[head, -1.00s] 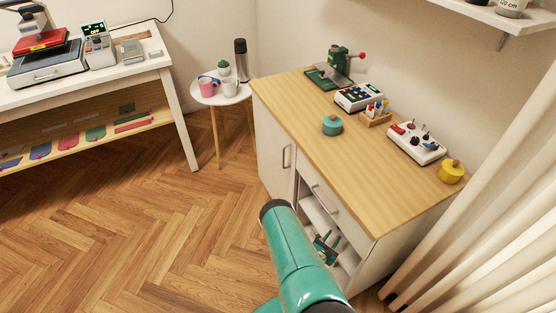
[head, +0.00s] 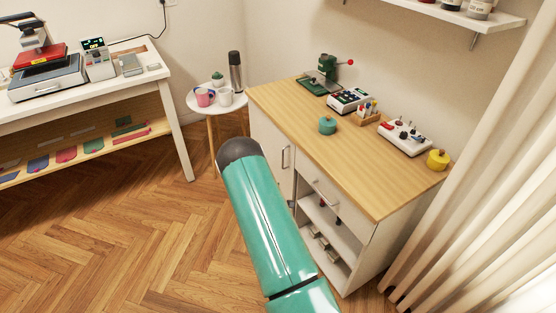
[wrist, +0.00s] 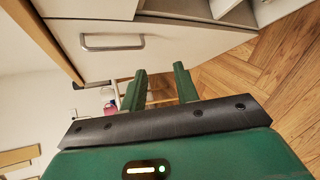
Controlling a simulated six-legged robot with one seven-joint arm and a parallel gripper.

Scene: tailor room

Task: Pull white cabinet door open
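The white cabinet door (head: 266,135) is on the left part of the cabinet front and looks shut. Its upright metal handle (head: 285,159) shows just right of my arm in the head view. In the wrist view the door (wrist: 160,58) lies beyond my fingers, with the handle (wrist: 112,41) up and left of them. My gripper (wrist: 162,75) has its two green fingers apart with nothing between them. The handle is outside the fingers, not between them. In the head view my teal arm covers the lower door and hides the gripper.
A drawer (head: 326,190) and open shelves (head: 325,222) are right of the door. The wooden countertop (head: 350,160) carries several small items. A round side table (head: 205,106) with mugs stands left of the cabinet. A curtain (head: 470,210) hangs at right. Floor (head: 130,220) at left is clear.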

